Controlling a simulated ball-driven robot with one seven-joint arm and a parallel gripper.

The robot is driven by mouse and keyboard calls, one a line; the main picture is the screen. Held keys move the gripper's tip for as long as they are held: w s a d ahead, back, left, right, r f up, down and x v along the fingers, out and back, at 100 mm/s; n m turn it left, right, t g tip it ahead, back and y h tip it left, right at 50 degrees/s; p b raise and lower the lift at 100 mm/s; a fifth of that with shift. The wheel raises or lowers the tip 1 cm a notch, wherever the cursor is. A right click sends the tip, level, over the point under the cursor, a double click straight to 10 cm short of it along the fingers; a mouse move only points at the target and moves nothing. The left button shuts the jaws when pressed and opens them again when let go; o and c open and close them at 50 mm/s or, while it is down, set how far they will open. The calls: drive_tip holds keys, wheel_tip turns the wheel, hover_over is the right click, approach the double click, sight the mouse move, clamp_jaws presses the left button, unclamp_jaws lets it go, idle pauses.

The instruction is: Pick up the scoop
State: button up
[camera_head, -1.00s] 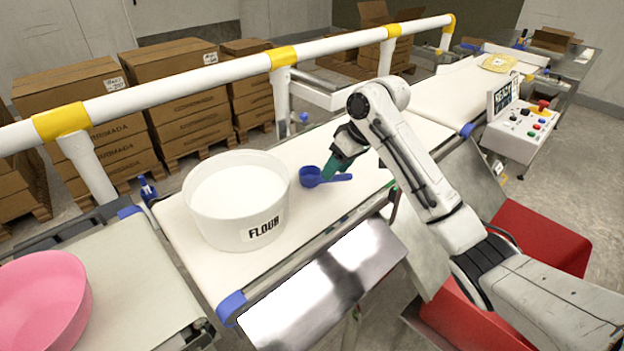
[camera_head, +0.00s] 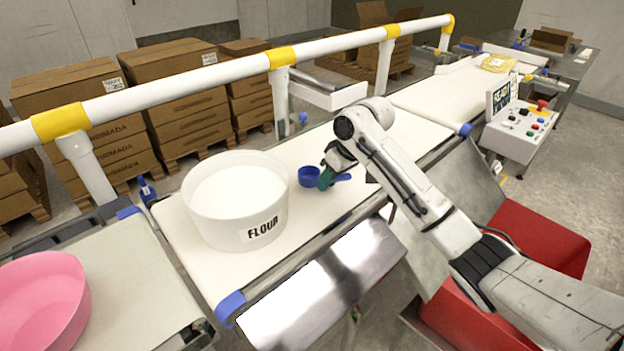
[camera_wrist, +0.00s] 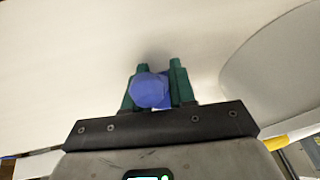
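The blue scoop (camera_head: 309,176) lies on the white belt, to the right of the flour tub (camera_head: 236,205). Its cup is on the left and its handle (camera_head: 343,178) points right. My gripper (camera_head: 326,179) is down at the scoop, with a green finger in front of the handle near the cup. In the wrist view, the two green fingers of my gripper (camera_wrist: 160,85) stand apart with blue scoop (camera_wrist: 151,91) between and partly over them. I cannot tell whether the fingers press on it. Part of the scoop is hidden by the fingers.
A white and yellow rail (camera_head: 230,72) runs behind the belt. A pink bowl (camera_head: 40,300) stands at lower left. A control box (camera_head: 520,125) is at right. A steel plate slopes down at the front.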

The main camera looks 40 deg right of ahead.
clamp_jaws()
